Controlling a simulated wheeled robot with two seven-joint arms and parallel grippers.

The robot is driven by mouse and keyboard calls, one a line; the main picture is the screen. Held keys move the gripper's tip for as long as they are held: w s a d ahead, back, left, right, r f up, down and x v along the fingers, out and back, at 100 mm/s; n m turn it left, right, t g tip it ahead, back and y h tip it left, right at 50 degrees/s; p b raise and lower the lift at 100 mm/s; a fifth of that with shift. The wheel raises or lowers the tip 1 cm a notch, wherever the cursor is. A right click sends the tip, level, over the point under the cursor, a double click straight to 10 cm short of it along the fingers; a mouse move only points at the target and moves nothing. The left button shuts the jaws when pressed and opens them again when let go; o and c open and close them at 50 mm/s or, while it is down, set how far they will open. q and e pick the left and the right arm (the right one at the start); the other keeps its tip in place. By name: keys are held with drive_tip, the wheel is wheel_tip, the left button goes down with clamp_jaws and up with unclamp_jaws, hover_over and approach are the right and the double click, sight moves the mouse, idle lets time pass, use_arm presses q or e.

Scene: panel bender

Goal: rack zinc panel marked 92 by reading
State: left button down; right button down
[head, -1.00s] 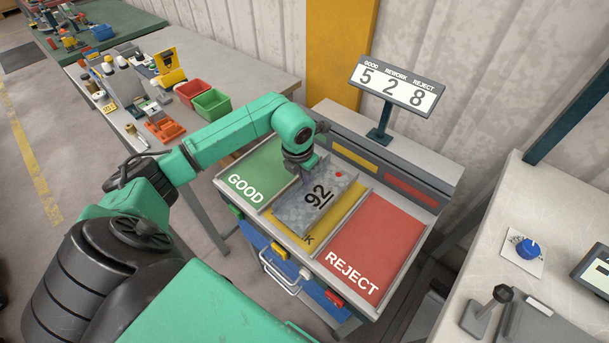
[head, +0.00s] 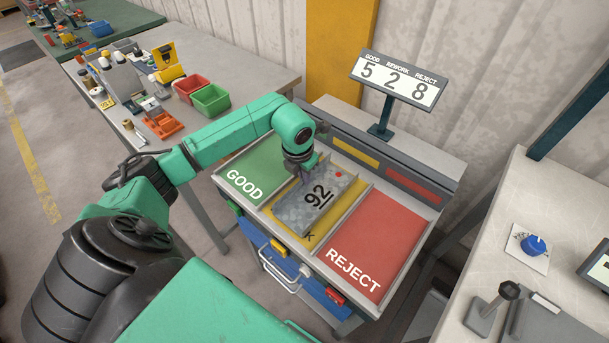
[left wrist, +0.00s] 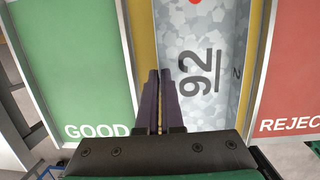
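The grey zinc panel (head: 314,205), marked with an underlined black 92 and a red dot, lies flat over the yellow middle bay (head: 352,195) of the sorting rack. It also shows in the left wrist view (left wrist: 215,60), between the green GOOD bay (left wrist: 75,60) and the red REJECT bay (left wrist: 290,80). My left gripper (head: 304,178) is at the panel's edge nearest GOOD. Its two dark fingers (left wrist: 161,100) are close together on that edge and seem shut on it; the exact contact is hidden. My right gripper is not in view.
A sign (head: 398,82) behind the rack reads GOOD 5, REWORK 2, REJECT 8. A grey bench (head: 225,75) at the left holds red (head: 190,87) and green (head: 210,100) bins and small parts. A table with a blue knob (head: 533,245) stands at the right.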

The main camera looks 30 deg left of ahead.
use_arm(q)
drive_tip(key=shift+f, duration=0.25)
drive_tip(key=c, duration=1)
unclamp_jaws()
drive_tip(key=shift+r, duration=0.1)
drive_tip(key=b+v, duration=0.2)
drive_tip(key=v, duration=1.2)
drive_tip(key=shift+r+b, duration=0.2)
drive_tip(key=shift+b, duration=0.15)
